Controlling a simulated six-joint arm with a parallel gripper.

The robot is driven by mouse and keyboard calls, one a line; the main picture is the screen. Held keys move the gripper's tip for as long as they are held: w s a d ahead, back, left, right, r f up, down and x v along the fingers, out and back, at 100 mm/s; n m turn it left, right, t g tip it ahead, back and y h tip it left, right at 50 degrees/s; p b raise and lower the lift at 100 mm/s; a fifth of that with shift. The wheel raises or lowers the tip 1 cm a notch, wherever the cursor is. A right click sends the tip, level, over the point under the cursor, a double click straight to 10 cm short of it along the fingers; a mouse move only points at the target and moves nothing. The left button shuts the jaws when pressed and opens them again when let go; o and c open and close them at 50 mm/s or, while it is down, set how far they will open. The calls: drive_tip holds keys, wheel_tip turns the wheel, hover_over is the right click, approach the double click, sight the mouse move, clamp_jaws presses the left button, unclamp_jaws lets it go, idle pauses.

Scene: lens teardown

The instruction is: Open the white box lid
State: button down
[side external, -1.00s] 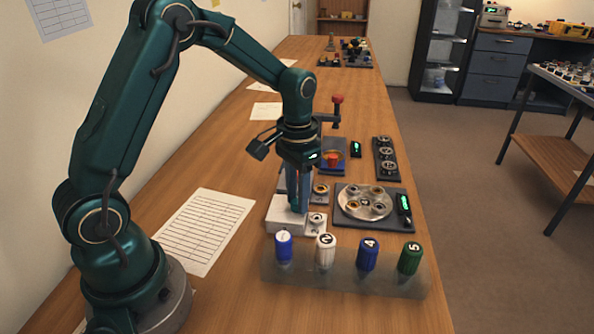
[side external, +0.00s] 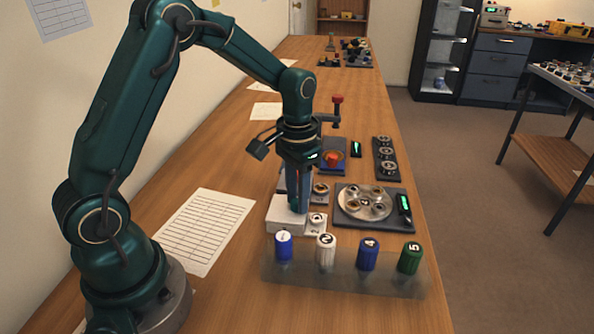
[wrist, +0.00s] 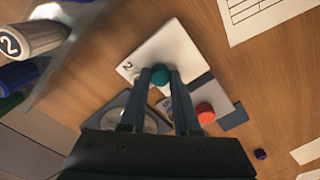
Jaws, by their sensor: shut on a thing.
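The white box (side external: 284,218) sits on the table below my arm, in front of the bottle rack. In the wrist view its flat white lid (wrist: 178,42) has a "2" mark near one corner and a round teal knob (wrist: 160,76). My gripper (side external: 299,208) points down over the box, and its fingertips (wrist: 160,72) sit on either side of the teal knob, shut on it. The lid lies flat on the box, with no gap that I can make out. My fingers hide part of the knob and lid in the side view.
A rack (side external: 345,275) with blue, white and green bottles stands at the front. A round tray (side external: 366,203) on a dark base is to the right. A red knob (wrist: 205,113) is close beside the box. A printed sheet (side external: 203,230) lies left; the table around it is clear.

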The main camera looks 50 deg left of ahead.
drive_tip(key=s+a, duration=0.4)
drive_tip(key=shift+a, duration=0.15)
drive_tip(key=c, duration=0.6)
unclamp_jaws()
drive_tip(key=shift+r, duration=2.6)
